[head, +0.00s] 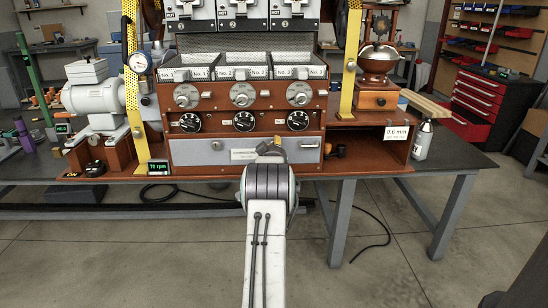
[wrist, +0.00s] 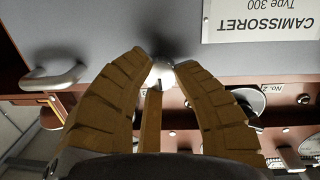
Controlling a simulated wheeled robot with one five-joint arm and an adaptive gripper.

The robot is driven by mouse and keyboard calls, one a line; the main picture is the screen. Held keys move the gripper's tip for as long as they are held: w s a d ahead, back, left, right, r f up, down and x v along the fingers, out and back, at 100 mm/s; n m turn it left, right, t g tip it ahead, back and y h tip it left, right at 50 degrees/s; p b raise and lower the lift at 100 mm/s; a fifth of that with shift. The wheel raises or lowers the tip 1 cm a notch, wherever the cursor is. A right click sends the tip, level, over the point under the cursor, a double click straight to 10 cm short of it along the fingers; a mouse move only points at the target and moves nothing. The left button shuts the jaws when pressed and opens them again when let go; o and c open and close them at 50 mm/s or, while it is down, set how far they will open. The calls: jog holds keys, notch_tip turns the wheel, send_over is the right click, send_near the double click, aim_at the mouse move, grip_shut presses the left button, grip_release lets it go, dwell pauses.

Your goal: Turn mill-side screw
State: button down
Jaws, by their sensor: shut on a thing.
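The mill-side screw (wrist: 160,74) is a small silvery head on the grey front panel (head: 200,155) of the roaster. In the wrist view my gripper (wrist: 162,68) has its tan, ridged fingers closed around it, with the fingertips at the panel. In the head view my gripper (head: 277,145) is at the panel, right of its middle, and my own arm hides the screw. The screw's turn angle cannot be told. Another small round screw head (head: 215,142) shows on the panel's left part.
A metal handle (wrist: 55,78) stands out beside my fingers; it is also at the panel's right end (head: 308,146). A printed label (wrist: 258,20) is on the panel. Dials (head: 244,121) sit above it. The copper mill (head: 378,60) stands at right. A cable lies on the floor.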

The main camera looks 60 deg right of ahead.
jog(key=shift+w+r+b, duration=0.2)
jog(key=shift+r+b, duration=0.15)
jog(key=shift+b, duration=0.25)
jog(key=c, duration=0.9)
grip_release()
jog(key=shift+f, duration=0.2)
jog(key=shift+s+a+f, duration=0.1)
jog(key=v, duration=1.1)
jog(key=shift+s+a, duration=0.2)
jog(key=shift+a, duration=0.15)
